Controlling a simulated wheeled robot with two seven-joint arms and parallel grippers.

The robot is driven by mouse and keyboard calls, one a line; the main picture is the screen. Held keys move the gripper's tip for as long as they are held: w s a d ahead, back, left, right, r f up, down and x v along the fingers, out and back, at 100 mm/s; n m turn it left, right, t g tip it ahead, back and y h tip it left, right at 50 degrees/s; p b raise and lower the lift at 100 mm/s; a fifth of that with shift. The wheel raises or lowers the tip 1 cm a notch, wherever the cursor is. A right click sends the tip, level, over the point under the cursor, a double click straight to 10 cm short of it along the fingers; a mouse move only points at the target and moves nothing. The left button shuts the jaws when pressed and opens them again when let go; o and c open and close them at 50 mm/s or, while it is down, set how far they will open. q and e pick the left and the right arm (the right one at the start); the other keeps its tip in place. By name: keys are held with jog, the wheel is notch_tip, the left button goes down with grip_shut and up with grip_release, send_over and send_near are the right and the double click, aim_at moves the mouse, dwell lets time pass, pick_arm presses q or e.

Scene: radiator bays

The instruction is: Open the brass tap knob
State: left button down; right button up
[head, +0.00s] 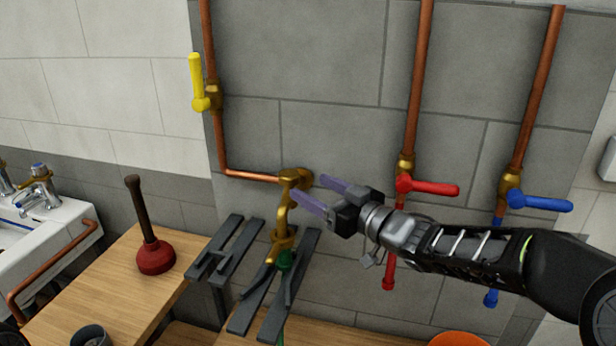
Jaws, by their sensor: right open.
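The brass tap (281,219) is fixed to the grey tiled wall at the end of a copper pipe, with its spout pointing down. Its knob end (294,177) is at the top, near the wall. My right gripper (308,187) comes in from the right with its two purple fingers apart. The fingertips are close to the right side of the tap's upper part; I cannot tell whether they touch it. Nothing is seen between the fingers. A green piece (286,260) sits under the spout. My left gripper is not in view.
A yellow lever (197,80) is on the left pipe. A red lever (428,187) and blue lever (540,201) are on the right pipes, near my right arm. Dark slatted brackets (225,250) stand below the tap. A plunger (155,256) stands on the wooden bench (110,290).

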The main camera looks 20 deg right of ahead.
aim_at(289, 173)
jog(key=shift+a+r, duration=0.1)
jog(key=shift+a, duration=0.25)
jog(key=shift+w, duration=0.3)
jog(key=p+x, duration=0.1)
jog(key=x, duration=0.6)
jog(key=shift+w+a, duration=0.1)
jog(key=shift+w, duration=0.05)
jog(key=shift+c, duration=0.6)
jog(key=c, duration=1.3)
jog(key=n+g+y+p, duration=0.1)
jog(key=p, duration=0.2)
jog(key=r+n+g+y+p, duration=0.1)
jog(key=y+p, duration=0.1)
jog(key=shift+p, duration=0.4)
jog(key=shift+o, duration=0.2)
jog(key=shift+f+n+g+y, duration=0.2)
jog(key=shift+n+g+y, duration=0.1)
jog(key=shift+n+y, duration=0.1)
jog(key=shift+f, duration=0.2)
